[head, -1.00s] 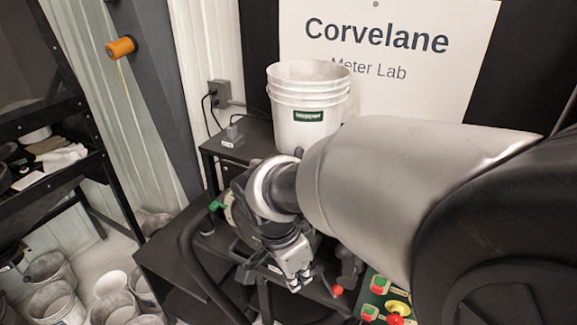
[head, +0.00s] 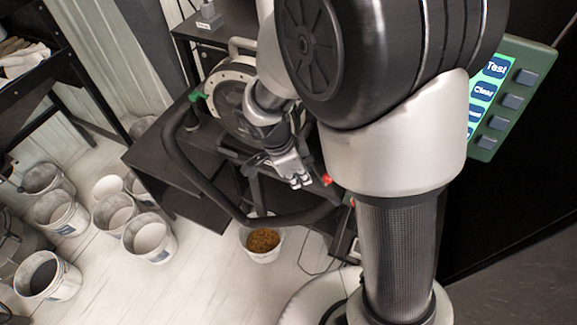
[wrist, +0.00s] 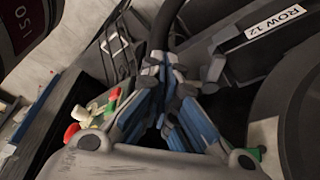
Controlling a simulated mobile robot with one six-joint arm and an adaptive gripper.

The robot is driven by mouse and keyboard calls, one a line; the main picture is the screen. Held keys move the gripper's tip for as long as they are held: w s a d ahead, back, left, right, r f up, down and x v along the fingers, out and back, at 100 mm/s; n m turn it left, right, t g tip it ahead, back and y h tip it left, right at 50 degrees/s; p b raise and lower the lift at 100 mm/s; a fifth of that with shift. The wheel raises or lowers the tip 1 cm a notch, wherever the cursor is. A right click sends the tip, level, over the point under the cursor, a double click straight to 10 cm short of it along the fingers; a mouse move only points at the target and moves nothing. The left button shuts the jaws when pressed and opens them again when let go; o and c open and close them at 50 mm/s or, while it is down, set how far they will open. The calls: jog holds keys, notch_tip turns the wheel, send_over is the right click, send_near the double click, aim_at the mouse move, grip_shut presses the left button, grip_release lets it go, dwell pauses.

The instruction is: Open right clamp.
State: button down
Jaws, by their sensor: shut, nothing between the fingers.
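The seed meter (head: 222,90) is a round, pale-rimmed housing on a dark stand in the head view, partly hidden behind my arm. A red-tipped lever (head: 326,180), seemingly the right clamp's handle, shows at its lower right. A green-tipped handle (head: 196,96) is on its left side. My gripper (head: 300,182) is shut and empty, just left of the red tip, with a small gap in the picture; depth between them is unclear. In the wrist view my gripper (wrist: 165,62) has its fingertips together. The clamp body is mostly hidden by my gripper and arm.
A thick black curved bar (head: 200,180) runs in front of the stand. A bucket with brown contents (head: 262,257) stands on the floor below. Several white buckets (head: 150,242) stand at left. A green-framed screen (head: 487,95) is at right. A "ROW 12" label (wrist: 275,21) shows in the wrist view.

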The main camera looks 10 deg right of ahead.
jog(key=shift+d+f, duration=0.15)
jog(key=shift+d, duration=1.25)
jog(key=shift+s+d+b, duration=0.1)
jog(key=shift+d+b, duration=0.55)
jog(key=shift+b, duration=0.2)
jog(key=shift+a, duration=0.1)
